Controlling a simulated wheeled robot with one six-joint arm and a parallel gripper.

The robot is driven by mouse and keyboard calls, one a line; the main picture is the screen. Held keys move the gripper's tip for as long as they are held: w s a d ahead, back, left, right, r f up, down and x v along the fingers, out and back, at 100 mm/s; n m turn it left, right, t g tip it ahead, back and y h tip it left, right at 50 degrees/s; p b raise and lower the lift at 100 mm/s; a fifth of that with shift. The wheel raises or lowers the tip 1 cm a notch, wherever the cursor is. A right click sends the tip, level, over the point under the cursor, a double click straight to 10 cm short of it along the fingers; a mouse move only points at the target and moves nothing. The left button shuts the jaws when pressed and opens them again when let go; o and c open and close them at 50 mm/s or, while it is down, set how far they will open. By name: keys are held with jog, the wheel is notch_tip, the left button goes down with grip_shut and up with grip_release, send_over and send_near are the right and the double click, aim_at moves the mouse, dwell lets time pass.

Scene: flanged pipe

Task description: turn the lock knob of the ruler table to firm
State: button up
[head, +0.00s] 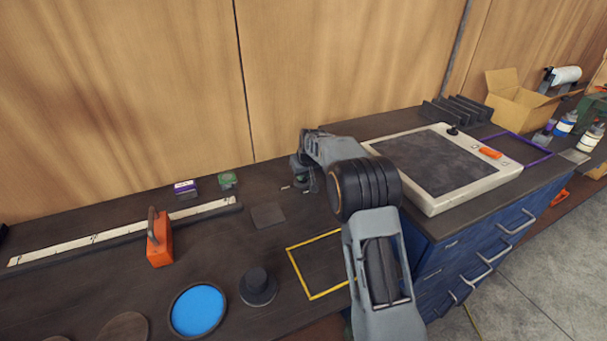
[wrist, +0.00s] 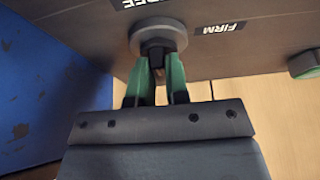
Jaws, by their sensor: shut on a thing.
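The lock knob (wrist: 158,36) is a grey round disc with a dark grip, set on a dark surface in the wrist view. The FREE label (wrist: 140,3), partly cut off, lies at the top edge, and the FIRM label (wrist: 220,28) lies right of the knob. My gripper (wrist: 158,75) has its green fingers shut on the dark grip. Which label the knob points to cannot be told. In the head view my gripper (head: 304,180) is at the back of the dark bench and hides the knob. The long pale ruler (head: 120,233) lies to the left.
An orange block with a handle (head: 159,242) stands by the ruler. Purple (head: 185,188) and green (head: 228,180) boxes stand near the wall. A blue drawer unit (head: 455,250) carrying a cream-framed panel (head: 480,183) rises right of my arm. The yellow-outlined square (head: 310,297) is empty.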

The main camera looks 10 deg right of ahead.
jog(key=shift+f, duration=0.1)
grip_shut()
jog(key=m, duration=0.2)
jog(key=m+h, duration=0.1)
jog(key=m, duration=0.1)
jog(key=shift+a+h, duration=0.15)
jog(key=shift+h, duration=0.15)
jog(key=m+h, duration=0.1)
jog(key=m, duration=0.1)
jog(key=m+g+b, duration=0.1)
jog(key=m, duration=0.2)
jog(key=shift+a+f+m+h, duration=0.1)
jog(key=shift+m+h, duration=0.2)
jog(key=shift+h, duration=0.1)
jog(key=m+g+h, duration=0.1)
jog(key=m, duration=0.3)
jog(key=shift+w+a+p, duration=0.1)
jog(key=shift+p, duration=0.3)
jog(key=shift+m+g+h+p, duration=0.4)
jog(key=shift+m+g+p, duration=0.45)
jog(key=shift+m, duration=1.25)
jog(key=o, duration=0.7)
grip_release()
jog(key=shift+w, duration=0.1)
